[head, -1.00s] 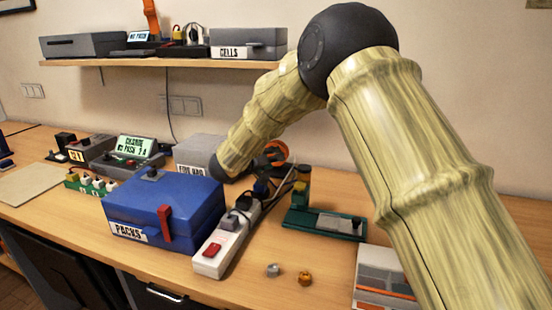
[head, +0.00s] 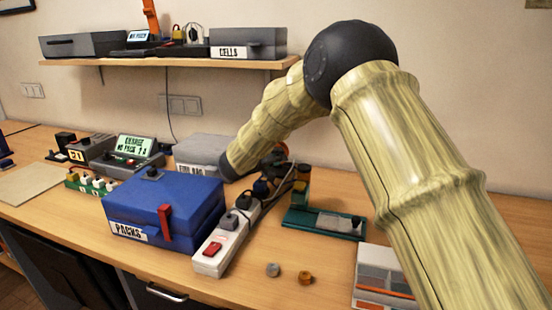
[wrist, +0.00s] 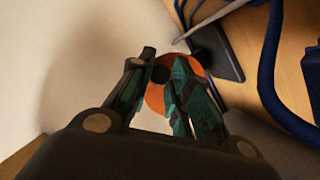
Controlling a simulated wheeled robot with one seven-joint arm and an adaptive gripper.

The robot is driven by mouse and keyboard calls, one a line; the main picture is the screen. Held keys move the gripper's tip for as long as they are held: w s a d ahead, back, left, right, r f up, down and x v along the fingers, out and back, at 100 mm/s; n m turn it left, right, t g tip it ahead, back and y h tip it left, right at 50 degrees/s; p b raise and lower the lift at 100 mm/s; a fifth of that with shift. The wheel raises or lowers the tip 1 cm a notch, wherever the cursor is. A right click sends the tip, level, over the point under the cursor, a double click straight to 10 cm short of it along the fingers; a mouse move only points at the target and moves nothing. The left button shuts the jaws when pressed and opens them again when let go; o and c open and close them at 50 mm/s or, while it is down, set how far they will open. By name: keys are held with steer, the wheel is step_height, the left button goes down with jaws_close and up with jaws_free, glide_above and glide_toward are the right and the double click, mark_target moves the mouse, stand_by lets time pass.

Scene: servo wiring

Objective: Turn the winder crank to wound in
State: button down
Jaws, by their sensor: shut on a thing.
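The winder (wrist: 183,71) shows in the wrist view as an orange disc with dark parts, beyond my fingers. A black round knob (wrist: 160,74), seemingly the crank's handle, is between the fingertips. My gripper (wrist: 164,70) is shut on this knob, with its dark green fingers on either side. In the head view my gripper (head: 270,162) is at the back of the bench, small and dark, and largely covers the winder. The crank's exact angle cannot be told.
A blue packs box (head: 165,207) and a white power strip (head: 213,255) stand in front. A grey box (head: 203,150) is left of my wrist. Blue cables (wrist: 268,75) run beside the winder. A green tray (head: 300,222) stands to the right.

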steer(key=shift+p, duration=0.3)
steer(key=shift+d+f+m+y+p, duration=0.2)
steer(key=shift+m+y+p, duration=0.4)
steer(key=shift+m, duration=0.3)
steer(key=shift+s+f+m+y, duration=0.1)
steer(key=shift+f+m+y, duration=0.45)
steer(key=shift+m+y, duration=0.5)
steer(key=shift+f+m+t+y+b, duration=0.3)
steer(key=shift+f+m+y+b, duration=0.1)
steer(key=shift+m, duration=0.65)
steer(key=shift+a+f+m+t+y+b, duration=0.1)
steer(key=shift+f+m+t+y+b, duration=0.2)
steer(key=shift+m+y+b, duration=0.5)
steer(key=shift+m, duration=0.3)
steer(key=shift+b, duration=0.35)
